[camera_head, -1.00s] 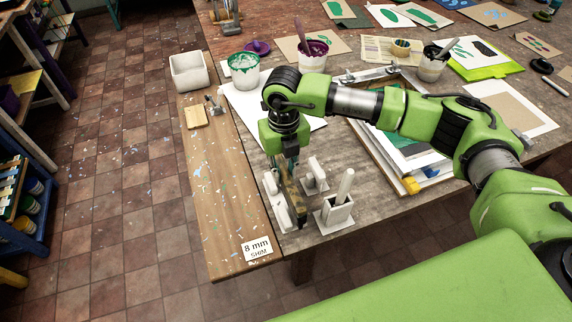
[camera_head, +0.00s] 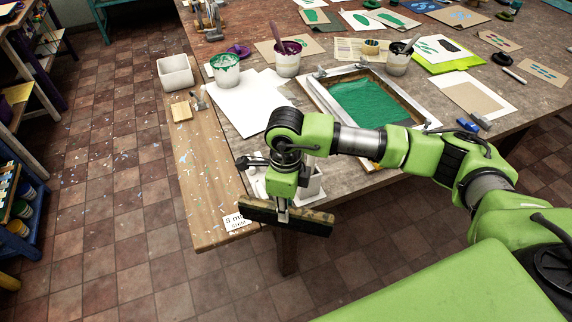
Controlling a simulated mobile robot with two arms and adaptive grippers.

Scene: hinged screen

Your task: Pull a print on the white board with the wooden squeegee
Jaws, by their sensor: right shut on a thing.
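My right gripper (camera_head: 284,206) points down at the table's front edge, shut on the wooden squeegee (camera_head: 314,222). The squeegee is a long bar with a dark face, held level and crosswise, apart from the screen. The hinged screen (camera_head: 368,104), with green in its window, lies on the table behind my right forearm. White edges (camera_head: 318,108) show around it, but I cannot tell how much is the white board and how much the frame. My forearm hides the screen's near left part. White holders (camera_head: 313,183) stand behind the gripper, partly hidden. My left gripper is out of view.
A large white sheet (camera_head: 243,108) lies left of the screen. Paint tubs, one green-rimmed (camera_head: 226,70) and one purple (camera_head: 287,58), stand behind it. A blue-handled tool (camera_head: 466,125) lies right.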

